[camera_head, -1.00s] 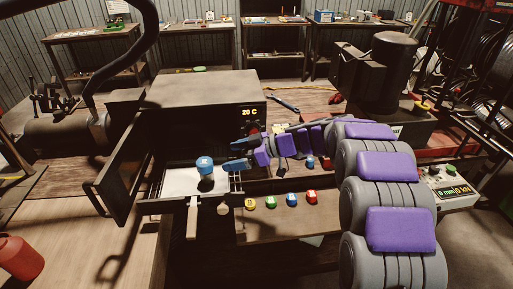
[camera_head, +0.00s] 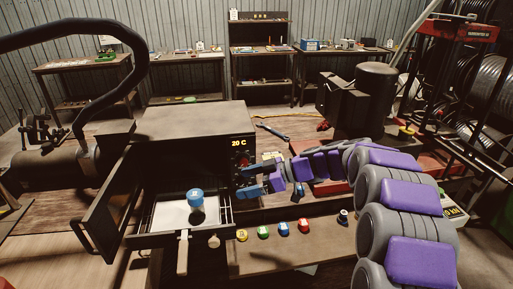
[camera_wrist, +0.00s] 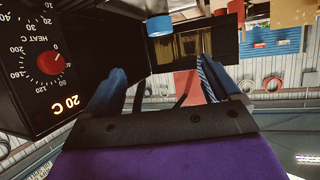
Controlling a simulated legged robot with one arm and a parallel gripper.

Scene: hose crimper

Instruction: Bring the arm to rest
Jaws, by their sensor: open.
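My arm (camera_head: 375,185), grey with purple pads, reaches left across the bench. My gripper (camera_head: 241,181) is open and empty beside the oven's control panel, right of the open oven front. In the wrist view, its two blue fingers stand apart with nothing between them (camera_wrist: 160,75). A blue-topped part (camera_head: 195,194) stands on the pulled-out oven tray (camera_head: 166,216), left of my gripper and apart from it. It also shows blue in the wrist view (camera_wrist: 159,25).
The oven (camera_head: 188,122) reads 20 C, and its door (camera_head: 110,205) hangs open at left. Several coloured caps (camera_head: 283,229) line the bench front. A dark machine (camera_head: 370,90) stands behind my arm. A wrench (camera_head: 274,131) lies beyond the oven.

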